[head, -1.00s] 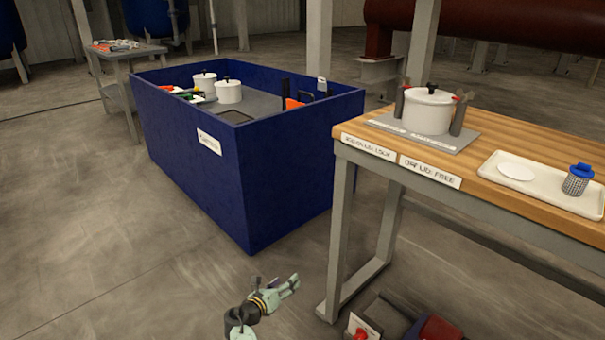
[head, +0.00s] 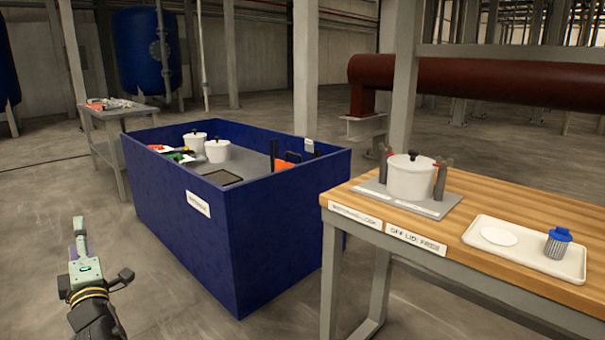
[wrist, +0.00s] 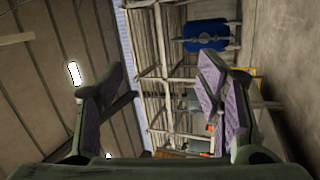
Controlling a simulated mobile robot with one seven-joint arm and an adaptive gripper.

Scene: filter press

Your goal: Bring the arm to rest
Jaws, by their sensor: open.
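My gripper (head: 80,240) is raised at the lower left of the head view, over the bare floor to the left of the blue bin. In the wrist view its two fingers (wrist: 165,100) stand wide apart with nothing between them. The gripper is open and touches nothing that I can see.
A blue bin (head: 280,240) holding white pots (head: 217,151) and other items stands in the middle. A wooden workbench (head: 480,200) at the right carries a lidded white pot (head: 410,178) and a tray (head: 480,255). A grey side table (head: 98,147) stands behind. Floor at left is clear.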

